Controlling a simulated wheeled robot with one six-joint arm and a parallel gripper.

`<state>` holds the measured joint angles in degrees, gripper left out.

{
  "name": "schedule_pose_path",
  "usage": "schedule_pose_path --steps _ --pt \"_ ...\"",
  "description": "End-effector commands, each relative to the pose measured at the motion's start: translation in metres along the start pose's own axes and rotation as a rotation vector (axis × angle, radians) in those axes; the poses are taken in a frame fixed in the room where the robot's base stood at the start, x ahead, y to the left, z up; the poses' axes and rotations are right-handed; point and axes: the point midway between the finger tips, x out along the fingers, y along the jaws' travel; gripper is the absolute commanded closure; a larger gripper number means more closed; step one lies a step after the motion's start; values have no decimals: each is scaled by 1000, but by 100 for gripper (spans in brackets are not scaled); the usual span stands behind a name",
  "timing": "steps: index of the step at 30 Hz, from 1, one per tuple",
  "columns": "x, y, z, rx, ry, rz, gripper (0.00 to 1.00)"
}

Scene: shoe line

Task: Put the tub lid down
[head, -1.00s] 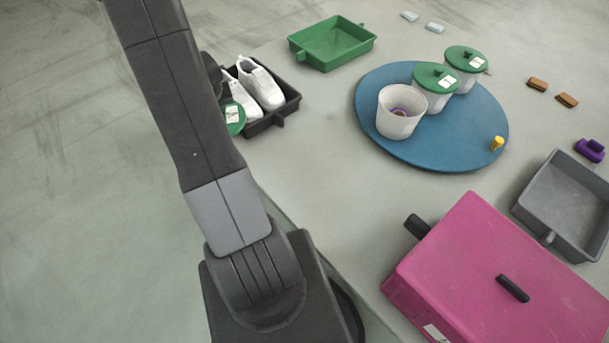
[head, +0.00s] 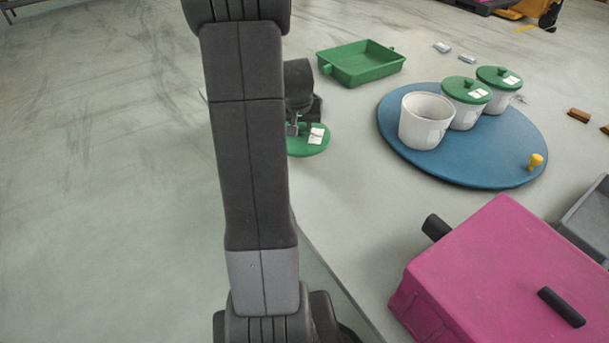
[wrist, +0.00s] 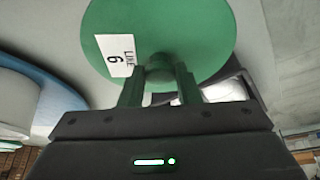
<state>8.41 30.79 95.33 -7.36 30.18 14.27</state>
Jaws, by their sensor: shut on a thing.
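My gripper (head: 297,127) is shut on the knob of the green tub lid (head: 312,146), left of the blue round board. In the wrist view the lid (wrist: 190,35) is held flat by its knob (wrist: 159,68) between the two fingers (wrist: 159,88), its white label facing up. I cannot tell whether its underside touches anything. The open white tub (head: 426,123) stands upright on the blue board (head: 470,176). Two other white tubs, with green lids (head: 461,87) (head: 493,75), stand behind it to the right.
A green tray (head: 362,68) lies behind the lid. A pink box (head: 500,265) with black handles stands front right, beside a grey tray (head: 591,222). A yellow peg (head: 535,161) is on the board. Table between lid and board is clear. My arm hides the left part.

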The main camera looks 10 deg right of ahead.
Motion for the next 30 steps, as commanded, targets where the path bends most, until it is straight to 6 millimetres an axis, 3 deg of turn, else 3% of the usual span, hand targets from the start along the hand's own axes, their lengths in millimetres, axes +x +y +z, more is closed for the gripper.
schedule_pose_path --steps 5,12,20,25,30 --pt "10 9 5 16 -3 5 94" --pt "49 9 23 17 -4 5 94" --pt "69 9 32 16 -2 5 94" --pt "92 9 42 17 -4 5 94" --pt "94 9 43 16 -1 4 94"
